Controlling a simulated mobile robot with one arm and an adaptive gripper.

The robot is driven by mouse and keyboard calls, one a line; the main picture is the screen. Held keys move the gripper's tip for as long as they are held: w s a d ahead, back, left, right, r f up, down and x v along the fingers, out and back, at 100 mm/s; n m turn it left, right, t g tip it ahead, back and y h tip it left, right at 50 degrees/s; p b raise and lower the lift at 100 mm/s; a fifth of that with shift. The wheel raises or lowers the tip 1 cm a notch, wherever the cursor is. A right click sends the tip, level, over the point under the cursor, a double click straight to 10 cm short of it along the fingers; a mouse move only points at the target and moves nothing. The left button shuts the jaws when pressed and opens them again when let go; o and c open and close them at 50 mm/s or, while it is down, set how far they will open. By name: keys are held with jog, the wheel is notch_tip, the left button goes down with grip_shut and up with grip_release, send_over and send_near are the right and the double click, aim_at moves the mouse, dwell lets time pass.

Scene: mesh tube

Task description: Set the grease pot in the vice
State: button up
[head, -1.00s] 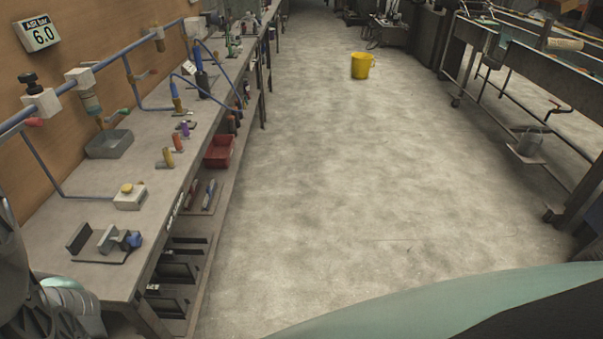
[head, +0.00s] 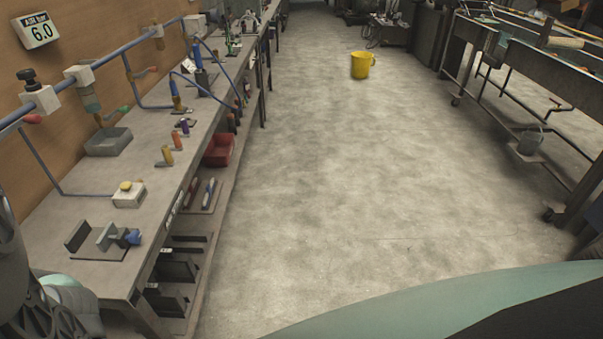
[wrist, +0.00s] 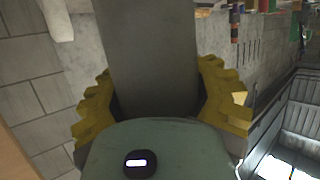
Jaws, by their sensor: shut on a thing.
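The vice (head: 105,238) stands on the near left part of the bench in the head view, with two grey upright jaws, a gap between them and a blue part at its right end. In the wrist view my gripper (wrist: 155,85) has its yellow ridged fingers closed on both sides of a plain grey thing, which I take to be the grease pot (wrist: 147,45). Its far end runs out of the top of the picture. The head view shows part of my arm at the lower left, but not the fingers or the pot. I cannot make out the vice in the wrist view.
The bench (head: 75,215) runs along the left wall. A white box with a yellow button (head: 128,194), a grey tray (head: 108,141) and several coloured tools stand behind the vice. A red bin (head: 219,150) is below.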

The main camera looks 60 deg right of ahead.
jog(key=shift+f+b, duration=2.6)
jog(key=shift+b, duration=0.9)
dwell(2.7)
jog(key=o, duration=1.6)
jog(key=shift+c, duration=0.2)
jog(key=shift+d, duration=0.1)
jog(key=v, duration=1.2)
